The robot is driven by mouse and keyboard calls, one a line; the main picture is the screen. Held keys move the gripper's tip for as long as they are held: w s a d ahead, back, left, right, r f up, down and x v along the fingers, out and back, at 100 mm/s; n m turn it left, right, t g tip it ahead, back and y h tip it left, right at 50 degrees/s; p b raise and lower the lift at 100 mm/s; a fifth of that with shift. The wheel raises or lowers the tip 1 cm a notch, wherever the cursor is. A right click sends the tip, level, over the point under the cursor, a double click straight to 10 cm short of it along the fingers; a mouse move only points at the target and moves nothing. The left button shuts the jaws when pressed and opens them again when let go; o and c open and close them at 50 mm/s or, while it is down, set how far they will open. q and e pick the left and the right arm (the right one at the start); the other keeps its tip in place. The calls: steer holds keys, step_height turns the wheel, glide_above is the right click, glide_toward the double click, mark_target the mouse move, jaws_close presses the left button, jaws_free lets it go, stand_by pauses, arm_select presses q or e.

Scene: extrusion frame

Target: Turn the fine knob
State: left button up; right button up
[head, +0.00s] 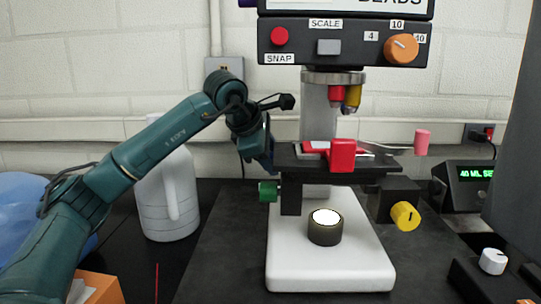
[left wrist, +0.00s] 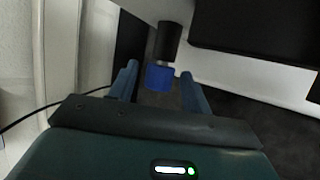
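A microscope-like stand with a white base (head: 330,270) and black stage (head: 370,165) is in the head view. My left gripper (head: 266,155) is at the left end of the stage, seen edge-on there. In the left wrist view its two blue fingers (left wrist: 160,72) are apart, with a blue knob (left wrist: 158,78) on a black shaft between or just beyond them; I cannot tell whether they touch it. The blue knob is hidden in the head view. A green knob (head: 268,191) is below the gripper, and a yellow knob (head: 405,216) is right of the stage. No label marks the fine knob.
A red block (head: 342,155) is at the stage front. An orange dial (head: 401,49) is on the upper housing, and a pink-tipped lever (head: 421,142) sticks out right. A white jug (head: 168,200) stands behind my left arm. The dark mat left of the base is clear.

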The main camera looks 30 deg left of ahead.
arm_select(q)
steer(key=shift+o, duration=0.2)
steer(key=shift+s+r, duration=0.1)
steer(key=shift+r, duration=0.05)
steer(key=v, duration=1.2)
steer(key=shift+s+r, duration=0.3)
stand_by(0.4)
stand_by(1.6)
